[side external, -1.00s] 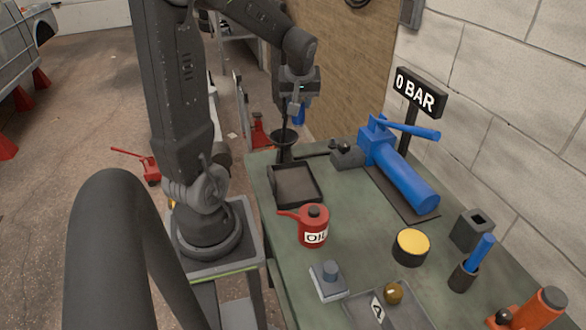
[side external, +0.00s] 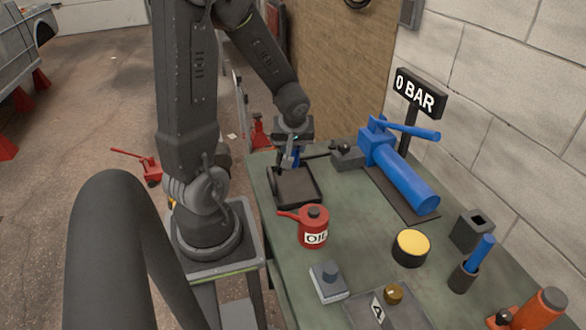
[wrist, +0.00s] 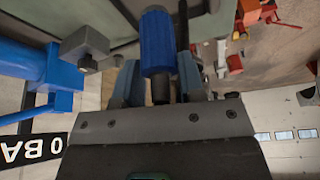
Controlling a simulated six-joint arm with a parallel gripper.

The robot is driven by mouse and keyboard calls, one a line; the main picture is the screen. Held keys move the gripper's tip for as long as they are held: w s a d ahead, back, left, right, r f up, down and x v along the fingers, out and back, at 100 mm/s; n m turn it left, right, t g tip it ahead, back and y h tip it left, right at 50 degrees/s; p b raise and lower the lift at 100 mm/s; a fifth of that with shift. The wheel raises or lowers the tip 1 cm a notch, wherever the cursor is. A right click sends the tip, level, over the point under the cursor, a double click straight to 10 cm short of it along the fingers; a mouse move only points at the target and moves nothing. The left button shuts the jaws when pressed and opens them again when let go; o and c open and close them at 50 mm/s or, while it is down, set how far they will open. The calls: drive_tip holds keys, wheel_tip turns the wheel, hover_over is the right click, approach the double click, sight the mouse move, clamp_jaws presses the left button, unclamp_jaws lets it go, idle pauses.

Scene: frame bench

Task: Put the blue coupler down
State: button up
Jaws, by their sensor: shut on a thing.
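My gripper (side external: 289,163) is over the black tray (side external: 318,200) at the far left part of the bench. It is shut on the blue coupler (side external: 296,158), which shows only as a small blue patch in the side view. In the wrist view the coupler (wrist: 157,40) lies between the two fingers (wrist: 157,82), with a dark end towards the wrist. The gripper hides part of the tray's far side. I cannot tell whether the coupler touches the tray.
A red oil can (side external: 314,229) stands just in front of the tray. The blue hand pump (side external: 404,178) and a grey block (side external: 346,158) are to the right. A yellow-topped tin (side external: 410,249) stands nearer. Green bench top (side external: 362,222) is bare between them.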

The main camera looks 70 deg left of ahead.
drive_tip(key=shift+f, duration=3.55)
drive_tip(key=shift+f, duration=0.2)
drive_tip(key=o, duration=1)
drive_tip(key=shift+r, duration=0.15)
